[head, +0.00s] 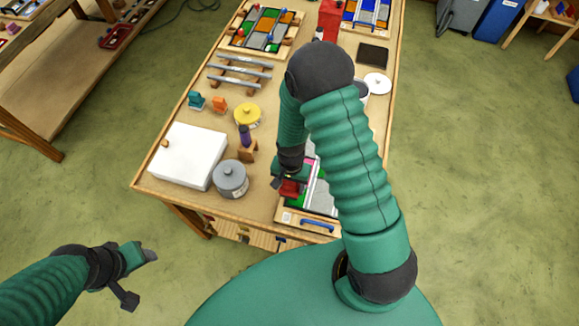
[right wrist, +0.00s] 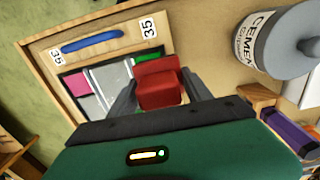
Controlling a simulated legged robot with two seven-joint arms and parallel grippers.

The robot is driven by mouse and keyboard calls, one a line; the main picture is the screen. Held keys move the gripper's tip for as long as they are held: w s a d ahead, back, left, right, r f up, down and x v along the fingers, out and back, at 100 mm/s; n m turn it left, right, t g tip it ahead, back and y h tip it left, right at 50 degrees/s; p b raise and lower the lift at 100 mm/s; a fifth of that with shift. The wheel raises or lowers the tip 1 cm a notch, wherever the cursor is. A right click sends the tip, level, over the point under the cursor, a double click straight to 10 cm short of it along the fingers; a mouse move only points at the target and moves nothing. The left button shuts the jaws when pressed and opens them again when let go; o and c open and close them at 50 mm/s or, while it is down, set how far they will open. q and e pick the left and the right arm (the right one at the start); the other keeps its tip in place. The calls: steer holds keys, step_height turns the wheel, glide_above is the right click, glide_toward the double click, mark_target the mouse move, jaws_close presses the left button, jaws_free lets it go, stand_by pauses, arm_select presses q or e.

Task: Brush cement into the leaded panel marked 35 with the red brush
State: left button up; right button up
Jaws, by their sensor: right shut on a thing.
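The red brush (right wrist: 158,85) is between the fingers of my right gripper (right wrist: 160,96), which is shut on it. The brush (head: 290,188) also shows in the head view at the end of my right arm. Below it is the leaded panel marked 35 (head: 322,195), with pink, grey and green panes in a wooden frame with a blue handle. The panel's frame (right wrist: 115,25) also shows in the right wrist view; whether the bristles touch the glass is hidden. A grey cement pot (head: 230,180) stands left of the panel. My left gripper (head: 141,277) is open and empty, off the table.
A white box (head: 187,155), a purple-handled tool (head: 245,136) in a wooden block and a yellow-topped pot (head: 247,114) stand left of my right arm. A metal-bar rack (head: 240,72) and two more panels (head: 268,25) (head: 365,12) lie farther back. My right arm hides part of the table.

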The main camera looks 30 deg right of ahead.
steer(key=shift+d+f, duration=0.2)
steer(key=shift+d, duration=0.25)
steer(key=shift+s+f+b, duration=0.4)
steer(key=shift+f+b, duration=0.25)
steer(key=shift+b, duration=0.15)
steer(key=a+f+b, duration=0.2)
steer(key=f, duration=0.1)
steer(key=shift+w+b, duration=0.1)
steer(key=shift+b, duration=0.3)
steer(key=shift+w+d+f, duration=0.1)
steer(key=shift+w, duration=0.05)
steer(key=shift+d, duration=0.25)
steer(key=shift+s+d, duration=0.2)
steer(key=shift+d, duration=0.35)
steer(key=shift+s, duration=0.1)
steer(key=shift+a, duration=0.7)
steer(key=shift+d+f, duration=0.2)
steer(key=shift+d, duration=0.4)
steer(key=shift+a, duration=0.45)
arm_select(q)
steer(key=f, duration=0.3)
steer(key=s+f, duration=0.1)
steer(key=shift+a+f, duration=0.25)
steer(key=shift+d, duration=0.2)
arm_select(e)
steer(key=shift+d+f, duration=0.1)
steer(key=shift+d, duration=0.1)
